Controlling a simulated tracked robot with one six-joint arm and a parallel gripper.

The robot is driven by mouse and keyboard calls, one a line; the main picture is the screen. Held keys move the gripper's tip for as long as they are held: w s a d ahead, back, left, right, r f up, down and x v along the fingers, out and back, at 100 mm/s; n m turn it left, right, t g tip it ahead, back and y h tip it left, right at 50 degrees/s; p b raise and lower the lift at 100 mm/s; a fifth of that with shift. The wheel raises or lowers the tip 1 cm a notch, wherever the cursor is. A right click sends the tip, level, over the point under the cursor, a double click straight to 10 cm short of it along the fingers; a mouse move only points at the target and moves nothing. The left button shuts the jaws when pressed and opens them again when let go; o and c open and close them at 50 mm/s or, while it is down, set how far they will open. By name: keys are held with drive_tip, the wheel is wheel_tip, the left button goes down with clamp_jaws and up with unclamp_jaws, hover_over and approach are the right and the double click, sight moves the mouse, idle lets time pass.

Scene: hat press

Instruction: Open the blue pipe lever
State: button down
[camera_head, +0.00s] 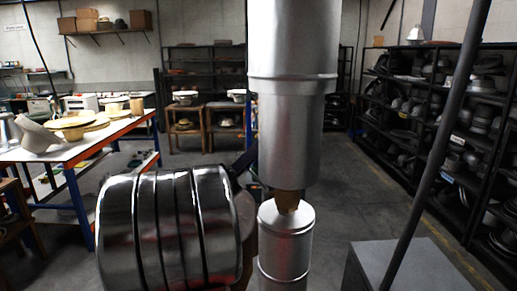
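No blue pipe lever can be made out in the head view. A large silver vertical cylinder (292,90) fills the upper middle. A narrower silver cylinder (286,245) stands below it, with a small brownish piece between the two. A shiny ribbed metal drum (168,228) lies close at the lower left. I cannot tell whether these metal parts belong to the press or to my arm. They hide part of the room behind. A dark, slanted piece shows just behind the drum, too dark to identify. My gripper is not in view.
A worktable with blue legs (80,150) holding hats stands at the left. Dark shelves (440,140) full of hat forms line the right. A grey box (410,266) and a slanted dark pole (436,150) are near at the lower right. Floor (355,195) beyond is clear.

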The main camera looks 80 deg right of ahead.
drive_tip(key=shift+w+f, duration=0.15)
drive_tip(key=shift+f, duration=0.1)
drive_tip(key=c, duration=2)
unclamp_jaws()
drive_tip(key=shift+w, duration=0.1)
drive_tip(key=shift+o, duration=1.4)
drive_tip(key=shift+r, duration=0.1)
